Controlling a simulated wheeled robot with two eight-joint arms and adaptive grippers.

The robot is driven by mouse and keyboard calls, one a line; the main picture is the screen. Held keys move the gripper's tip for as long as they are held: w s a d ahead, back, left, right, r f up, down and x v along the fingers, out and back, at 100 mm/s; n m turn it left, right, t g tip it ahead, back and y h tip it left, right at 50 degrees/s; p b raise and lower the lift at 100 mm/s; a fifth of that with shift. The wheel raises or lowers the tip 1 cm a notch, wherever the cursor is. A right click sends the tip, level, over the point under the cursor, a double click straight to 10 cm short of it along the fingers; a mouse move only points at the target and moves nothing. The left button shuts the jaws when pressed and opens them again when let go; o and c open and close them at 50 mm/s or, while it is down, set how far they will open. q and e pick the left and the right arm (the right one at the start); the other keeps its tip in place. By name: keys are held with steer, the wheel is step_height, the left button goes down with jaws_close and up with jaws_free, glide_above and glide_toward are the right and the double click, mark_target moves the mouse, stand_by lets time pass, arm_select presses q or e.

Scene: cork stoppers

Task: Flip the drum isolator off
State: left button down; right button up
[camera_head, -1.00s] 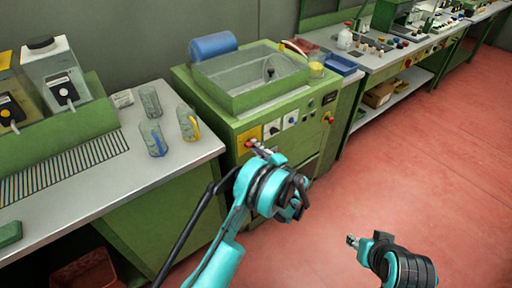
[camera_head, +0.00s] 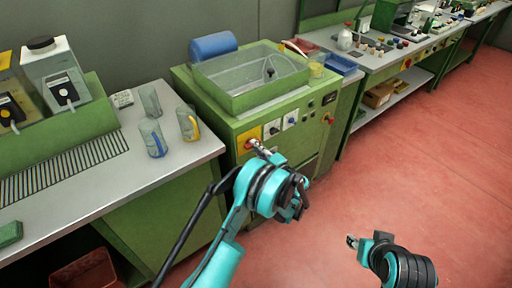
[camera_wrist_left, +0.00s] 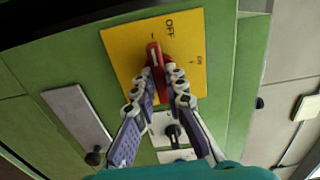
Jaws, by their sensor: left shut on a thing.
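The drum isolator is a red handle (camera_wrist_left: 156,58) on a yellow plate (camera_wrist_left: 122,42) marked OFF, with another small mark to the right. The plate also shows on the front of the green drum machine in the head view (camera_head: 243,137). My left gripper (camera_wrist_left: 162,74) is shut on the red handle, a finger on each side, hiding its lower part. The handle stands nearly upright in the wrist view, with a pale line along it. In the head view my left gripper (camera_head: 257,147) reaches the plate. My right gripper (camera_head: 351,241) hangs over the floor, away from everything.
The green machine (camera_head: 200,102) has a clear-sided tub on top and other dials beside the plate. A red-and-yellow knob (camera_head: 328,118) sits to the right. Jugs (camera_head: 188,123) stand on the left bench. The red floor (camera_head: 420,170) is open at right.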

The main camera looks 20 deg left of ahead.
arm_select(q)
steer(key=c, duration=1.6)
jaws_free()
steer(key=shift+o, duration=0.2)
steer(key=v, duration=1.2)
